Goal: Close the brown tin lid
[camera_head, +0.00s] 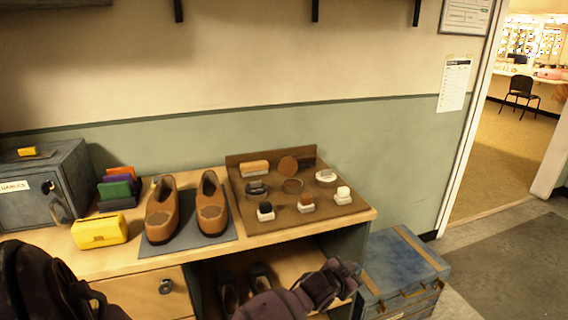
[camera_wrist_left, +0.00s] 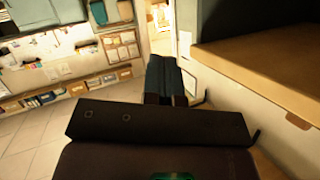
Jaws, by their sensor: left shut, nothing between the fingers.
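The brown tin (camera_head: 292,186) sits on the brown tray board in the head view. Its round brown lid (camera_head: 288,165) stands tilted up behind it, so the tin is open. My left gripper (camera_wrist_left: 166,78) shows in the left wrist view, shut and empty. In the head view only dark parts of my left arm show at the lower left, away from the tin. Another dark arm of mine, seemingly the right, enters at the bottom; its end (camera_head: 340,279) is in front of the bench and apart from the tin. Its finger opening cannot be made out.
The board (camera_head: 242,158) holds several small brushes and tins close around the brown tin. Brown shoes (camera_head: 162,214) stand on a grey mat to its left, with a yellow box (camera_head: 99,231) further left. A blue chest (camera_head: 400,262) stands right of the bench.

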